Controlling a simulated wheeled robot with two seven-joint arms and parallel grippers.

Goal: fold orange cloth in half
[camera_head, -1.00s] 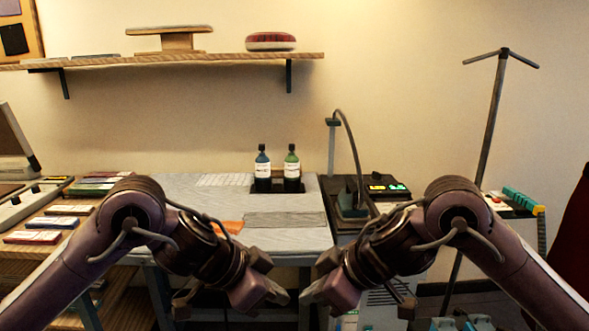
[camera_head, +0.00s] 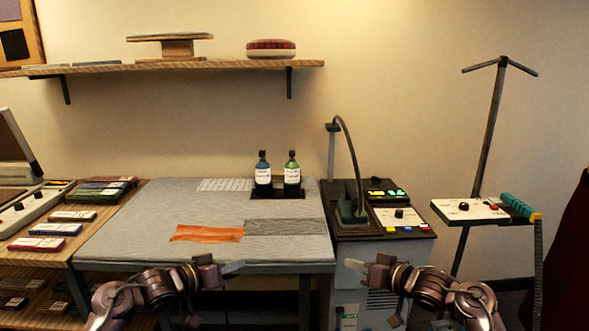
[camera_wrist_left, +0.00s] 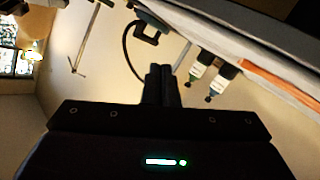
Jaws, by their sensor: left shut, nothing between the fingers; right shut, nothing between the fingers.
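The orange cloth (camera_head: 209,234) lies flat as a strip on the grey padded table (camera_head: 120,245), left of a grey cloth patch. It also shows at the right edge of the left wrist view (camera_wrist_left: 270,78). My right gripper (camera_head: 358,264) is shut and empty, in front of the grey cabinet. Neither gripper touches the cloth.
A grey patch (camera_head: 286,227) lies beside the cloth. A cabinet with a hose and control panel (camera_head: 402,217) stands right. The table's left part is clear.

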